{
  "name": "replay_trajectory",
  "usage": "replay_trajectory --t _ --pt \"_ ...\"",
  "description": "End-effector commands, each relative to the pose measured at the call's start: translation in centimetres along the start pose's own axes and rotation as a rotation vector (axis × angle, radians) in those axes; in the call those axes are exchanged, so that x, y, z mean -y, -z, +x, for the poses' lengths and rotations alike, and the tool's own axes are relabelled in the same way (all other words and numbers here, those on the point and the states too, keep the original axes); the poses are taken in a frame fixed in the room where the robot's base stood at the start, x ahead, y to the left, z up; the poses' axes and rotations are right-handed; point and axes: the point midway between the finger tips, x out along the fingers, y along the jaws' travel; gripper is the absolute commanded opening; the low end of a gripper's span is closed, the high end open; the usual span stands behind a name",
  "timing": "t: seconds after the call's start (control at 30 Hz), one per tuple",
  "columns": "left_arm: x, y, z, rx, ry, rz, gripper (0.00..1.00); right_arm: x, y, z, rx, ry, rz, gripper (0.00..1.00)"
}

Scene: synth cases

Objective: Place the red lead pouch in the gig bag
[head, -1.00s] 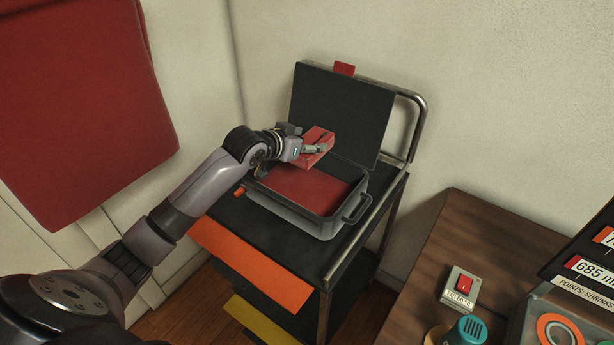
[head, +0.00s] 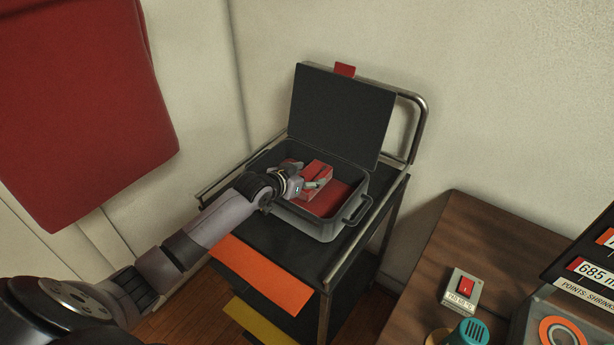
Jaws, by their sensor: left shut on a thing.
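The gig bag (head: 310,225) is an open dark grey case with a red inner floor and a handle on its right side. Its black lid (head: 342,115) stands up at the back. The red lead pouch (head: 316,176) is a small red block in my left gripper (head: 312,186), which is shut on it. The gripper and pouch are within the bag's opening, over its left and middle part. I cannot tell whether the pouch touches the floor of the bag. My right gripper is not in view.
The bag stands on a black cart (head: 265,245) with a metal rail (head: 422,125) and an orange panel (head: 262,275). A wooden table (head: 430,270) at right holds a red switch box (head: 462,289) and a teal-topped object (head: 470,331). A red cloth (head: 80,110) hangs at left.

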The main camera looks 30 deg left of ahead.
Motion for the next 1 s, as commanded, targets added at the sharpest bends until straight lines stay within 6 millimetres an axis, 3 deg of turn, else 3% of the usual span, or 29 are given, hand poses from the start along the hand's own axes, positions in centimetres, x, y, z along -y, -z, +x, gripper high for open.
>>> replay_trajectory --t 0.1,0.13,0.4,0.77,1.0 --pt "0.0 -0.2 0.1 -0.001 0.0 0.0 0.27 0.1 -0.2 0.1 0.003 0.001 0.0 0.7" --pt "0.0 -0.2 0.1 0.0 0.0 0.0 0.59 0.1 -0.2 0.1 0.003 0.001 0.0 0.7" --pt "0.0 -0.2 0.1 0.0 0.0 0.0 0.77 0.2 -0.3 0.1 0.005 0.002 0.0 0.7" --pt "0.0 0.1 -0.1 0.0 0.0 0.0 0.78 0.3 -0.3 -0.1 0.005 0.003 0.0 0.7" --pt "0.0 0.0 -3.2 0.001 -0.001 0.004 0.78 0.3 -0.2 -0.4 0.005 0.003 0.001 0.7"
